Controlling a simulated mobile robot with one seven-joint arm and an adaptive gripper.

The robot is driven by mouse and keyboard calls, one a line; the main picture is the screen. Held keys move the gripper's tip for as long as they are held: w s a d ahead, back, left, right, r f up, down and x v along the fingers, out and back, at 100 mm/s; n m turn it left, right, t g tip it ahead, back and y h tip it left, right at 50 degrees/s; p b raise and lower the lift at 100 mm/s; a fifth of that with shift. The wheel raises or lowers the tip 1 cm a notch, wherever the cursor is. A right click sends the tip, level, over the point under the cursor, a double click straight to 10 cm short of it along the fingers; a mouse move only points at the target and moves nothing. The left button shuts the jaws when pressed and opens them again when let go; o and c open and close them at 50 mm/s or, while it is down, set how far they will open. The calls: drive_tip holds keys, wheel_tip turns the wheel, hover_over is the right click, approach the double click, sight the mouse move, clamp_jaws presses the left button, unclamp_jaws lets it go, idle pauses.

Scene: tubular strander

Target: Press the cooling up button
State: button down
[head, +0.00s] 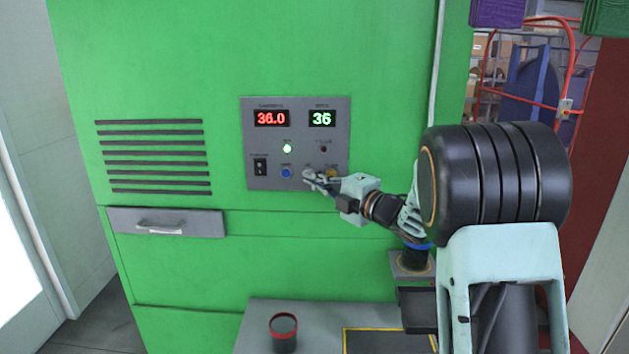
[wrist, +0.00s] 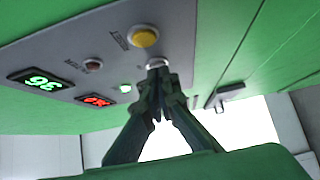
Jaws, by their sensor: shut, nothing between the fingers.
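The grey control panel (head: 296,130) is set in the green machine front. Its lower row has a black rocker switch (head: 260,167), a blue button (head: 286,173) and a yellow button (head: 332,173). The labels are too small to read, so I cannot tell which button is cooling up. My gripper (head: 309,178) is shut and empty, in front of the panel between blue and yellow. In the wrist view a pale round button (wrist: 157,62) shows just beyond my fingertips (wrist: 157,82), beside the yellow button (wrist: 145,36). I cannot tell whether they touch. The blue button is hidden there.
The red display (head: 272,118) reads 36.0 and the green display (head: 321,119) reads 36. A green lamp (head: 287,148) is lit; a dark red lamp (head: 323,149) looks unlit. A drawer handle (head: 161,226) juts out at left. A dark cup (head: 284,331) stands on the ledge below.

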drive_tip(key=shift+f, duration=0.1)
drive_tip(key=shift+w+d+r+b, duration=0.15)
drive_tip(key=shift+w+r+b, duration=0.25)
drive_tip(key=shift+w+b, duration=0.35)
drive_tip(key=shift+s, duration=0.1)
